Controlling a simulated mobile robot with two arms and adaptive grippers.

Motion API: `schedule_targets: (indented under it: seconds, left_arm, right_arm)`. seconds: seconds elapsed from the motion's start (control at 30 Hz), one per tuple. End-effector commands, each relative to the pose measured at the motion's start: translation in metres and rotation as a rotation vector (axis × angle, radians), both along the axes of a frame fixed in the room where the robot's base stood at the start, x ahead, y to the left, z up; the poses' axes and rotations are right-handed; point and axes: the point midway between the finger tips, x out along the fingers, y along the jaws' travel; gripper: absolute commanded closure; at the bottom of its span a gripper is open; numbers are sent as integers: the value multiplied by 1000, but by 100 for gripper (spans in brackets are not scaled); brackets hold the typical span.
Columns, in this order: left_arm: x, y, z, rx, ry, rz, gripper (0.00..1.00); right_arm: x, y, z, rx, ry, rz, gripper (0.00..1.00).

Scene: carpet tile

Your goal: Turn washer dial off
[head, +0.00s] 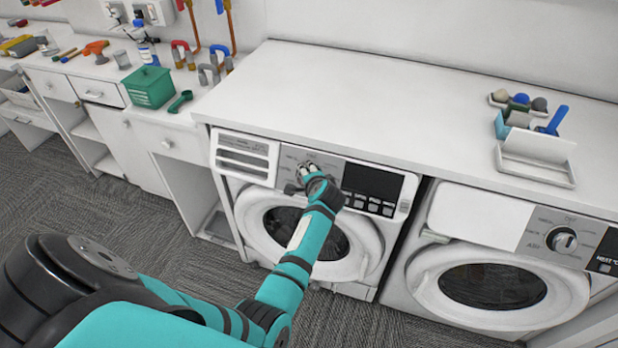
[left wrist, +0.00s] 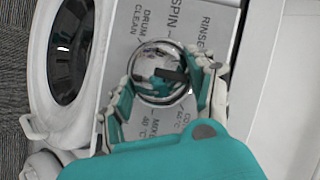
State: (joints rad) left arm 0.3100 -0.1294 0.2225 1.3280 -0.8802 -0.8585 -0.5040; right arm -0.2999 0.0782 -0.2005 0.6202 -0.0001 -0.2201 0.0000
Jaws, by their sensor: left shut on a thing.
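The left washer (head: 235,205) is a white front-loader under the counter, with a grey control panel and a dark display (head: 372,182). Its round chrome dial (left wrist: 163,72) shows in the left wrist view, ringed by labels such as SPIN, RINSE and DRUM CLEAN. My left gripper (head: 310,171) is at this panel, left of the display, and it also shows in the left wrist view (left wrist: 166,78). Its two fingers are shut on the dial, one on each side. The hand mostly hides the dial in the head view. I cannot read which setting the dial points to. My right gripper is out of view.
A second washer (head: 440,285) with its own dial (head: 562,240) stands at the right. The white counter (head: 370,100) above is mostly clear, with a white tray (head: 536,160) at its right. A green box (head: 149,88) and tools sit on the left bench.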

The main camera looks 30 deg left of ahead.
Motion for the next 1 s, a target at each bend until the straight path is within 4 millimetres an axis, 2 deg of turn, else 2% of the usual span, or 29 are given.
schedule_targets:
  seconds: [0.03,0.2,0.53,0.67,1.0]
  left_arm:
    - [-1,0,-2,-2,5,1,40]
    - [-1,0,-1,0,3,1,18]
    - [0,0,4,1,-1,0,18]
    - [1,0,22,0,-5,1,18]
    - [0,0,84,1,-2,1,18]
  right_arm:
    - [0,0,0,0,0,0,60]
    - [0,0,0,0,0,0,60]
    - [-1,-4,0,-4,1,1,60]
    - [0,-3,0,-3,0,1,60]
    - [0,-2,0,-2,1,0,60]
